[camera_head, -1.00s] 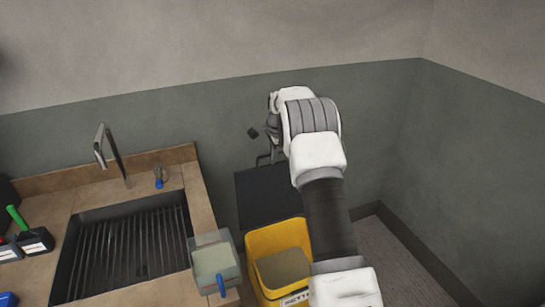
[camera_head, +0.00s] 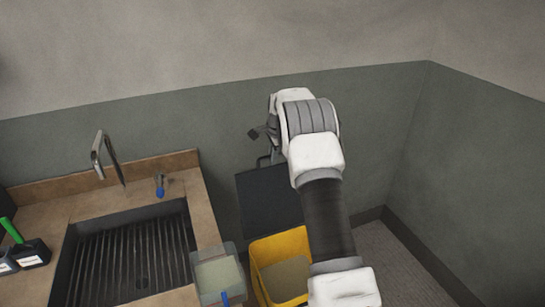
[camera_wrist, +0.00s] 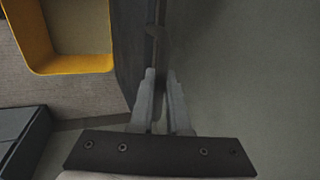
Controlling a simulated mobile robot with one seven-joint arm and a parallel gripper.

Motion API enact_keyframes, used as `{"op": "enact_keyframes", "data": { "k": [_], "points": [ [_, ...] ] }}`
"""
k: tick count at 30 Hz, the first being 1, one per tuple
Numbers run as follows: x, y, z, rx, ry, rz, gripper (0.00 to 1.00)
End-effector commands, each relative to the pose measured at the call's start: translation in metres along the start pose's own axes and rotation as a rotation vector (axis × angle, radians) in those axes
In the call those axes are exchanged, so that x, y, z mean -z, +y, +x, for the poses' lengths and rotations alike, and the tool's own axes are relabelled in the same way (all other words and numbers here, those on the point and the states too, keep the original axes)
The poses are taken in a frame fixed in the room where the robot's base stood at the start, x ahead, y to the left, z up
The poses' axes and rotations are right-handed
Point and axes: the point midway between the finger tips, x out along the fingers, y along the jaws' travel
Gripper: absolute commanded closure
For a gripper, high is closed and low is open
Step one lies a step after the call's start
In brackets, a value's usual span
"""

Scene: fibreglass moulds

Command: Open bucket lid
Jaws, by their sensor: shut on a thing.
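The yellow bucket (camera_head: 258,276) stands on the floor right of the sink counter; its open top shows a drab fill. It also shows in the wrist view (camera_wrist: 77,68). Its dark lid (camera_head: 268,202) is raised at the back of the bucket, close to the wall. A thin handle (camera_head: 264,160) shows at the lid's top edge. My gripper (camera_head: 270,134) is at that top edge, partly hidden by my wrist. In the wrist view my gripper (camera_wrist: 160,88) is shut on the lid (camera_wrist: 130,45) at its edge or handle; which one I cannot tell.
The counter (camera_head: 205,225) with a sink (camera_head: 135,255) and tap (camera_head: 105,158) is at left. A clear container (camera_head: 217,272) stands at the counter's edge beside the bucket. Walls (camera_head: 375,130) close in behind and at right. Floor (camera_head: 385,255) right of my arm is free.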

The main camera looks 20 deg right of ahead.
Motion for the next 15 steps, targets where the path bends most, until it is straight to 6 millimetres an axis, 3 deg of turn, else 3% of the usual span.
{"op": "enact_keyframes", "data": {
  "k": [3, 4, 9, 15],
  "points": [
    [0.0011, 0.0002, -0.0001, 0.0, 0.002, 0.0, 1.0],
    [0.0011, 0.0002, -0.0001, 0.0, 0.002, 0.0, 0.82],
    [0.0008, 0.0004, 0.0001, -0.001, 0.001, 0.0, 0.55],
    [0.0004, 0.0014, 0.0013, -0.004, 0.0, 0.0, 0.55]
  ]
}}
